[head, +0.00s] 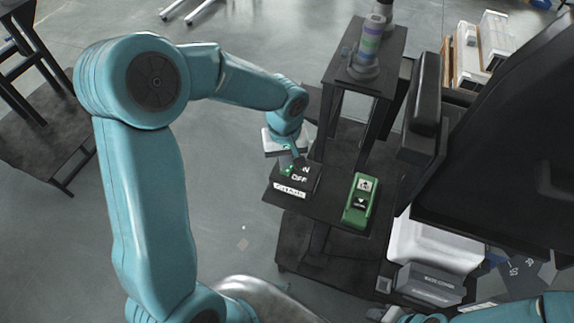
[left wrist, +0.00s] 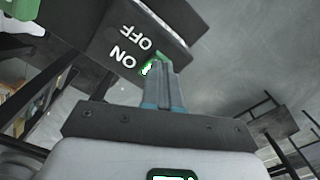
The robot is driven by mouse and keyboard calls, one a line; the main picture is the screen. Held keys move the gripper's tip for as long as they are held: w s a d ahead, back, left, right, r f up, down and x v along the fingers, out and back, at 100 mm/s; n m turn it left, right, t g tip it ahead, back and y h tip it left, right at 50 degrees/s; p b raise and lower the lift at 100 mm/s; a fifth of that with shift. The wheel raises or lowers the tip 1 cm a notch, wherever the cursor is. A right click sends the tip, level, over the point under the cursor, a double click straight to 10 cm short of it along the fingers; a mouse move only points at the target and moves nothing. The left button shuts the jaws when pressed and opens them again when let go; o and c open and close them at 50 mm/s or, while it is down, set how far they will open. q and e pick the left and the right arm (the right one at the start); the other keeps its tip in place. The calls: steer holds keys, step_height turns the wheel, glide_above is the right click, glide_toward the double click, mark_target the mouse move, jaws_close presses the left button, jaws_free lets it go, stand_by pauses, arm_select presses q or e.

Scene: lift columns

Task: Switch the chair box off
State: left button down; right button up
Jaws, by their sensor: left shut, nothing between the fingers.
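The chair box (head: 308,181) is a black box with white ON and OFF lettering and a white label on its front. It sits at the left end of a dark shelf. It also shows in the left wrist view (left wrist: 108,30), with the lettering upside down. Its green switch (left wrist: 149,67) lies beside the words and is partly hidden by my fingers. My left gripper (head: 293,163) is shut and empty, its fingertips right at the switch. I cannot tell whether they touch it or which way it is set. My right gripper is out of view.
A green device (head: 359,203) stands on the same shelf (head: 325,208) to the right. A grey cylinder with coloured bands (head: 368,45) stands on the upper shelf. A large black chair (head: 500,140) fills the right side. Open floor lies at front left.

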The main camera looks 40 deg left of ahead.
arm_select(q)
steer(key=shift+f+b, duration=0.55)
steer(key=shift+f, duration=0.1)
steer(key=shift+r, duration=0.2)
steer(key=shift+w+r+p, duration=0.1)
steer(key=shift+r+p, duration=0.5)
steer(key=shift+r, duration=0.05)
steer(key=shift+r+p, duration=0.55)
steer(key=shift+r, duration=0.3)
step_height(320, 180, up, 2)
steer(key=shift+r+p, duration=0.1)
steer(key=shift+p, duration=0.6)
steer(key=shift+r+p, duration=0.55)
steer(key=shift+r, duration=0.3)
steer(key=shift+f, duration=0.1)
